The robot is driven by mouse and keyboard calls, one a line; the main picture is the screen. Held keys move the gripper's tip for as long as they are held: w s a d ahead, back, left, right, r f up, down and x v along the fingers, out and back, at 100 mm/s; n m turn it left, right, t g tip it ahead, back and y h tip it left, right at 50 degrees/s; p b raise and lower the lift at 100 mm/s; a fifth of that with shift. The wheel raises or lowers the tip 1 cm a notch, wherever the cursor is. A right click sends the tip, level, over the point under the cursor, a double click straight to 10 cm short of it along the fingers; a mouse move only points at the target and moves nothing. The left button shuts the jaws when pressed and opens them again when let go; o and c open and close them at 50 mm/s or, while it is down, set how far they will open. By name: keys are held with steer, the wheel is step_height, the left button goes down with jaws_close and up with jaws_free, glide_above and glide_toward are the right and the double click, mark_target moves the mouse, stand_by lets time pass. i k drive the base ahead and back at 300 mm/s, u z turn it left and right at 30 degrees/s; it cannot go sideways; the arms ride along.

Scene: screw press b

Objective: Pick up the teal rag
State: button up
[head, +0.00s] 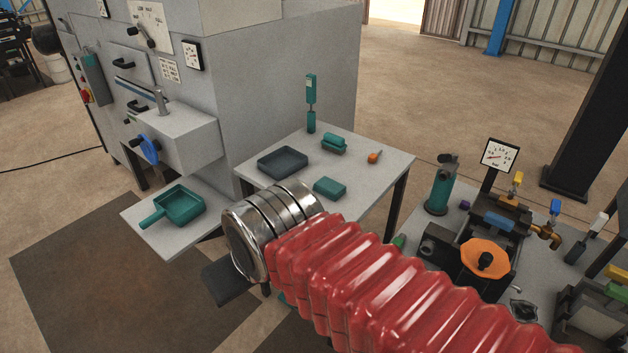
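A flat, folded-looking teal piece (330,187), which looks like the teal rag, lies on the small grey table (385,160) near its front edge. My arm, with a red bellows and a shiny metal wrist, reaches across the front from the lower right. The wrist is left of and nearer than the teal piece. Only a dark part of my gripper (225,283) shows below the wrist, apart from the teal piece. Its fingertips and anything between them are hidden.
The table also bears a dark tray (283,163), a teal block-like item (334,142), an orange-tipped item (374,157) and an upright teal tool (311,100). A teal pan (181,206) sits on a shelf by the grey machine (285,70). Valves and a gauge (499,155) crowd the right bench.

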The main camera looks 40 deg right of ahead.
mark_target(331, 190)
steer(key=z, duration=0.15)
steer(key=i, duration=1.1)
steer(key=z, duration=0.25)
